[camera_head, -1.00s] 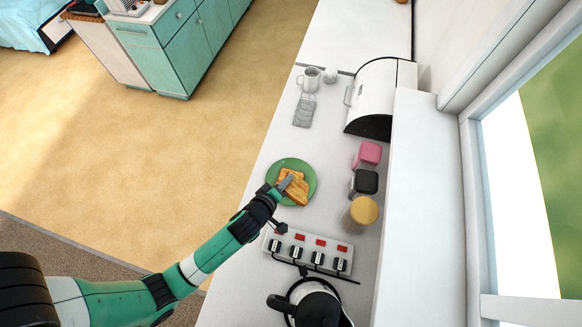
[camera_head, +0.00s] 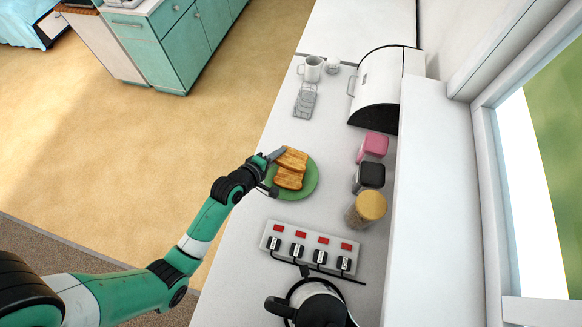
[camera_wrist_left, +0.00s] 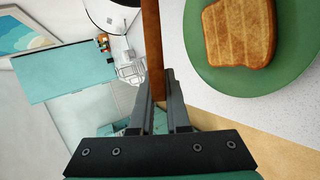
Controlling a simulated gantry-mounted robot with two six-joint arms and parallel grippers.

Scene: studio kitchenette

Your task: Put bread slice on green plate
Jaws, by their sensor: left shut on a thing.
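A toasted bread slice (camera_head: 293,158) is at the upper edge of the green plate (camera_head: 310,184) in the head view. My left gripper (camera_head: 272,157) is shut on it at its left side. In the left wrist view the held slice (camera_wrist_left: 152,45) shows edge-on as a brown strip between my left fingers (camera_wrist_left: 160,85). A second bread slice (camera_head: 289,179) lies on the plate. It also shows flat on the plate in the left wrist view (camera_wrist_left: 240,32). Whether the held slice touches the plate cannot be told. My right gripper is not in view.
A wire toast rack (camera_head: 305,99), a mug (camera_head: 311,69) and a bread bin (camera_head: 377,88) stand farther up the counter. A power strip (camera_head: 309,248) and kettle (camera_head: 318,305) are below.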

